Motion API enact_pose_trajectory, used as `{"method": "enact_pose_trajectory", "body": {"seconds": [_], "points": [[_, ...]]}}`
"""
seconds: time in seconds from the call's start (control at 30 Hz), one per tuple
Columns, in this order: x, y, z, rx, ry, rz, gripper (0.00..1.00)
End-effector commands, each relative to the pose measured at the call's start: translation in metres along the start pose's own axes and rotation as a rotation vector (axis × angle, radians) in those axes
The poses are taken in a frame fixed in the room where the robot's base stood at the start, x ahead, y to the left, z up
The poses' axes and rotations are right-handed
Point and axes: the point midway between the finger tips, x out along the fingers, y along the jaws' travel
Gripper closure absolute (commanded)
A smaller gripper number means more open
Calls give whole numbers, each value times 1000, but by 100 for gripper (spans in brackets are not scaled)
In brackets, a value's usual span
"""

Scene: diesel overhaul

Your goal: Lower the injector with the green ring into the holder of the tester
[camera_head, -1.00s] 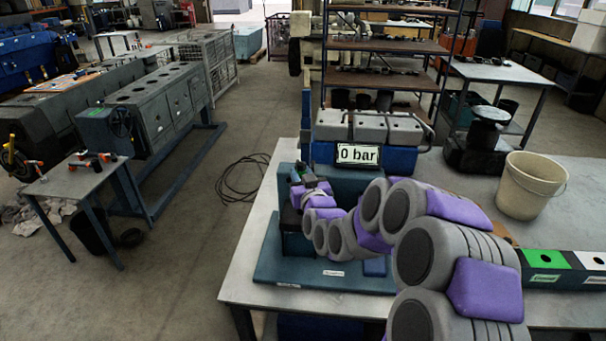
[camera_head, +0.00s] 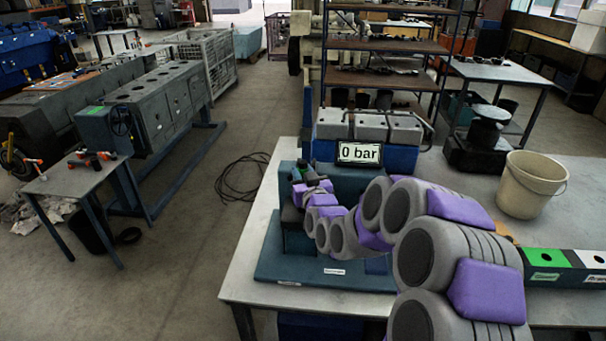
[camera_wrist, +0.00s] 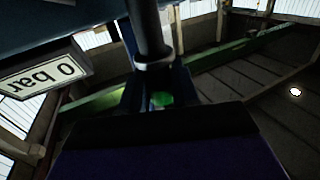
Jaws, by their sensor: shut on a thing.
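The tester has a teal base plate (camera_head: 270,265) on the table, an upright teal body and a display (camera_head: 359,153) reading 0 bar, also large at the left of the wrist view (camera_wrist: 45,80). My gripper (camera_head: 299,189) is over the tester's left part. In the wrist view it is shut on a dark, upright-looking cylinder, the injector (camera_wrist: 149,35). A green patch (camera_wrist: 161,99) shows between the dark jaws, likely its green ring. The injector's lower end and the holder's opening are hidden by my arm and gripper, so I cannot tell whether they touch.
A rack with a green-topped (camera_head: 545,259) and a white-topped section stands at the table's right. A beige bucket (camera_head: 530,185) is behind it. A blue and grey unit (camera_head: 365,127) stands behind the tester. The floor left of the table is mostly clear, with a coiled cable (camera_head: 240,180).

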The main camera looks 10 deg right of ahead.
Motion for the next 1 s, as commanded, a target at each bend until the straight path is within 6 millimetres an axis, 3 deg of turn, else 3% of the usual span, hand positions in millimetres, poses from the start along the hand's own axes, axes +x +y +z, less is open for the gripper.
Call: {"method": "enact_pose_trajectory", "body": {"seconds": [1.0], "points": [[0, 0, 30, -1, 2, 1, 100]]}}
